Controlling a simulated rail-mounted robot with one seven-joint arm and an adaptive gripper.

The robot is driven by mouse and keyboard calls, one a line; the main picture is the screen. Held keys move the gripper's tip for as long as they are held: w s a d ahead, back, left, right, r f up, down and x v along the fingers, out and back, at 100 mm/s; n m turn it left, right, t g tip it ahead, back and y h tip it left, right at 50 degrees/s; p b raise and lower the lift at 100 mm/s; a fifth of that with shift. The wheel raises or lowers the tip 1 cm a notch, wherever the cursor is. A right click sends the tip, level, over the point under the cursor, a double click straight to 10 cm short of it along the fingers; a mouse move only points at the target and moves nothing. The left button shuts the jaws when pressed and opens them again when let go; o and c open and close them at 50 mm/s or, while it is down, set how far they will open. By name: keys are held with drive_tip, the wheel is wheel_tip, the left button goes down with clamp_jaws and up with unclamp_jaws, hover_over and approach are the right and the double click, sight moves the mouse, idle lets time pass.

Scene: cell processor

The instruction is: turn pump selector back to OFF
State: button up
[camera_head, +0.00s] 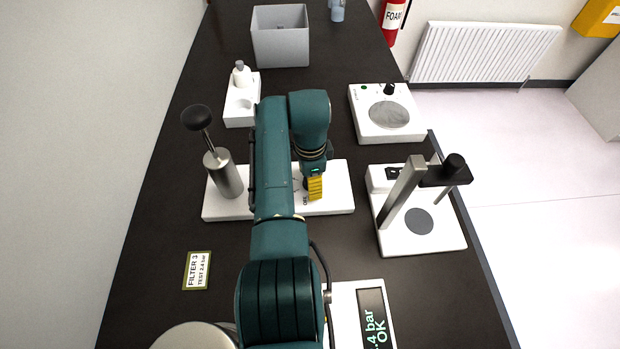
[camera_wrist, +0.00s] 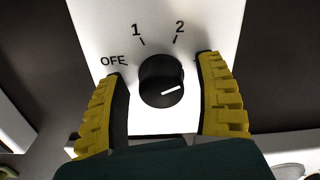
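The pump selector is a round black knob (camera_wrist: 161,82) on a white panel (camera_wrist: 215,20), seen in the wrist view. Its white pointer line slants right and slightly up, away from the OFF, 1 and 2 labels. A mark beyond 2 is partly hidden by the right finger. My gripper (camera_wrist: 160,68) is open, with one yellow-padded finger on each side of the knob and gaps between. In the head view my gripper (camera_head: 315,188) is over the white base (camera_head: 338,198) with the metal pump cylinder (camera_head: 226,176); my arm hides the knob.
A press-like stand (camera_head: 440,238) and a round-plate device (camera_head: 372,130) stand to the right. A bottle holder (camera_head: 240,112) and grey bin (camera_head: 280,48) are farther back. A display reading OK (camera_head: 374,318) and a filter card (camera_head: 197,270) are nearer. Bare bench lies left.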

drive_tip(key=c, duration=1.1)
drive_tip(key=shift+n, duration=0.3)
drive_tip(key=n+p, duration=0.1)
drive_tip(key=n, duration=0.3)
drive_tip(key=shift+s+n, duration=0.15)
drive_tip(key=shift+n, duration=0.15)
drive_tip(key=n, duration=0.2)
drive_tip(key=n+p, duration=0.1)
drive_tip(key=n, duration=0.2)
drive_tip(key=shift+s+d+f+n, duration=0.1)
drive_tip(key=shift+f+n, duration=0.05)
drive_tip(key=shift+n, duration=0.15)
drive_tip(key=n, duration=0.3)
drive_tip(key=shift+n, duration=0.3)
drive_tip(key=n, duration=0.4)
drive_tip(key=shift+d, duration=0.15)
drive_tip(key=n, duration=0.5)
drive_tip(key=shift+f+b, duration=0.1)
drive_tip(key=shift+b, duration=0.2)
drive_tip(key=shift+d+n, duration=0.1)
drive_tip(key=shift+n, duration=1.8)
